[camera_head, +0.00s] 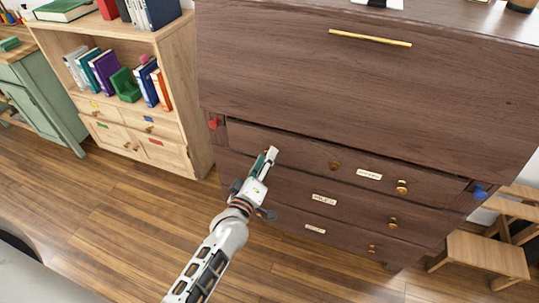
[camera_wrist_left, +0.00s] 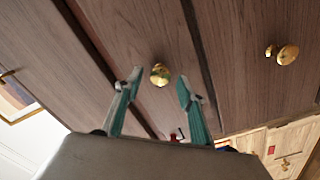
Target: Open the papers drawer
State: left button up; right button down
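A dark wooden desk (camera_head: 430,110) holds stacked labelled drawers below a large front panel. The label texts, an upper one (camera_head: 369,174), a middle one (camera_head: 324,199) and a lower one (camera_head: 315,229), are too small to read, so I cannot tell which marks papers. The upper drawer has brass knobs (camera_head: 334,166) and (camera_head: 401,187). My left gripper (camera_head: 268,158) is in front of the drawers' left part and hides some of them. In the left wrist view its teal fingers (camera_wrist_left: 158,88) are open, with a brass knob (camera_wrist_left: 160,75) ahead between the tips. My right gripper is out of view.
A gold bar handle (camera_head: 370,38) is on the panel above. Red (camera_head: 213,124) and blue (camera_head: 480,192) knobs flank the upper drawer. A light bookcase (camera_head: 180,50) stands left, and a wooden step stool (camera_head: 482,254) right. Wood floor lies clear before the desk.

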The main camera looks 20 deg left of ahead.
pick_arm(q)
jog(key=shift+w+d, duration=0.1)
jog(key=shift+w, duration=1)
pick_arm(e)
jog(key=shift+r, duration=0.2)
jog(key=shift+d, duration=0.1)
